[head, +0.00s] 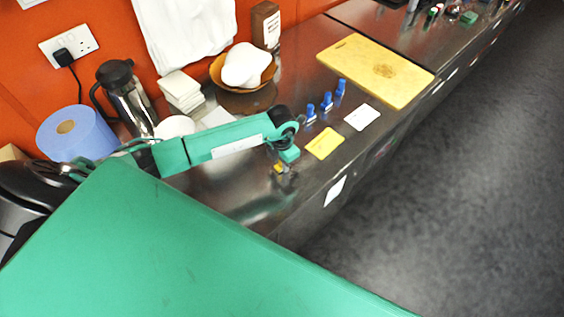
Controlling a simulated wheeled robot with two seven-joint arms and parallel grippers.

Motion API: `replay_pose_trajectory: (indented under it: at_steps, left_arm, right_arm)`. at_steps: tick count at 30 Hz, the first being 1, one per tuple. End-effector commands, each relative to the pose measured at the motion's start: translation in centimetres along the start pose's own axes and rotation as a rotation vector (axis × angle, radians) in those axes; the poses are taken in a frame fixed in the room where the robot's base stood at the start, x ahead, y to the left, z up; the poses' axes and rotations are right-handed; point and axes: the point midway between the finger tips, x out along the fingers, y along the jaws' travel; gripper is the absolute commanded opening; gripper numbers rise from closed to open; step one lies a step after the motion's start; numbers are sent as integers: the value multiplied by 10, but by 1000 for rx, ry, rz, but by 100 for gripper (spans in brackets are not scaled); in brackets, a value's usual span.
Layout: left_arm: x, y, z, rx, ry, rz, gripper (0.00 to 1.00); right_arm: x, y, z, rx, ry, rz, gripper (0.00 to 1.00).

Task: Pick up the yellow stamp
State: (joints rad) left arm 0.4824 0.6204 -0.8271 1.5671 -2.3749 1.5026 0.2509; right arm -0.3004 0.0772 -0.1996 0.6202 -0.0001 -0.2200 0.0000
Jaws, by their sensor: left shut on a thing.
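The yellow stamp (278,168) is a small yellow piece at the tip of my left gripper (284,174). The gripper is shut on it, near the front edge of the steel counter. The gripper hides much of the stamp, and I cannot tell whether it touches the counter. A yellow card (324,143) lies flat to the right of the gripper. My right gripper does not show.
Several blue-handled stamps (326,102) stand in a row behind the cards. A white card (362,117) lies right of the yellow one. A cutting board (376,71), a bowl (219,72), a steel jug (129,97) and a blue roll (84,138) stand farther back.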

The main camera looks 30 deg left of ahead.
Motion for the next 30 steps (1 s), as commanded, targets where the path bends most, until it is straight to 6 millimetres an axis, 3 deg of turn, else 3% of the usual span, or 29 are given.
replay_pose_trajectory:
  at_steps: [8,21,30]
  left_arm:
    - [-25,1,1,2,-4,2,2]
    - [-146,0,1,2,-7,4,2]
    - [-191,0,1,0,-2,1,2]
  right_arm:
    - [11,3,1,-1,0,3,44]
    - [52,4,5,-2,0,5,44]
    - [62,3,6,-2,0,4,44]
